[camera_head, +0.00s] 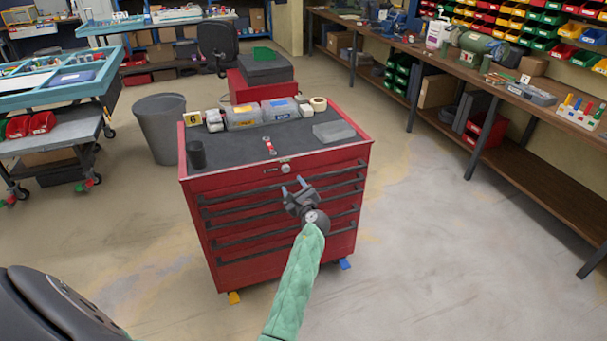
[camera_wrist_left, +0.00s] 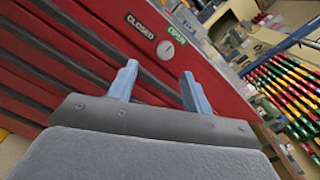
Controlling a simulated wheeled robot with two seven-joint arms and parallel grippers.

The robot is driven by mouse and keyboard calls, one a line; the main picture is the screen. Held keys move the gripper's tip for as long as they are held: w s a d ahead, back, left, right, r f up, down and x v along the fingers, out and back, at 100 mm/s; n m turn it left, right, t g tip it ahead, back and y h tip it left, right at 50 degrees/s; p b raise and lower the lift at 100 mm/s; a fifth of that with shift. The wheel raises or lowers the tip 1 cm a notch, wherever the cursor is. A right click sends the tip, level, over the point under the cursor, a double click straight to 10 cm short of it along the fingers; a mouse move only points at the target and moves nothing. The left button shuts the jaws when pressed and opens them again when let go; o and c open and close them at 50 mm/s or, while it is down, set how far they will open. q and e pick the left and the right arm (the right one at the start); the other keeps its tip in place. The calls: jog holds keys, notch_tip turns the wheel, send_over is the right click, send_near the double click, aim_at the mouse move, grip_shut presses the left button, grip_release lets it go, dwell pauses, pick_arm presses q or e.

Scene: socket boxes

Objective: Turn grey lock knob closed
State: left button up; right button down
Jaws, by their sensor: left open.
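The grey lock knob (camera_head: 285,168) is a small round disc on the top front edge of the red tool cabinet (camera_head: 232,178). In the left wrist view the knob (camera_wrist_left: 165,50) shows beyond the fingertips, between a "CLOSED" label (camera_wrist_left: 140,26) and a green "OPEN" label (camera_wrist_left: 176,36). Its slot direction is too small to tell. My left gripper (camera_head: 292,185) is open, its two blue-grey fingers apart and empty, just in front of and below the knob. The fingers (camera_wrist_left: 158,70) do not appear to touch it. My right gripper is not in view.
The cabinet top holds a black cup (camera_head: 196,155), a red-and-white tool (camera_head: 269,146), a grey flat block (camera_head: 334,132) and several boxes along the back. Drawer handles (camera_head: 280,203) run below the knob. A grey bin (camera_head: 161,128) stands left. Floor to the right is clear.

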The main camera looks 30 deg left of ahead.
aim_at(287, 170)
pick_arm(q)
jog(key=shift+w+a+r+m+t+p, duration=0.15)
jog(key=shift+w+a+m+p, duration=0.5)
jog(key=shift+w+a, duration=0.8)
jog(key=shift+w+a+m+t+p, duration=0.15)
jog(key=shift+w+a+m+p, duration=0.25)
jog(key=shift+w+a+m, duration=0.65)
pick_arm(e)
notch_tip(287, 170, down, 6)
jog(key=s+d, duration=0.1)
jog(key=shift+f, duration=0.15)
pick_arm(q)
jog(key=shift+w+a+n, duration=0.25)
jog(key=shift+a+n, duration=0.05)
jog(key=shift+a, duration=0.05)
jog(key=shift+c, duration=0.4)
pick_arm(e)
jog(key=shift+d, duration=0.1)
pick_arm(q)
jog(key=c, duration=0.9)
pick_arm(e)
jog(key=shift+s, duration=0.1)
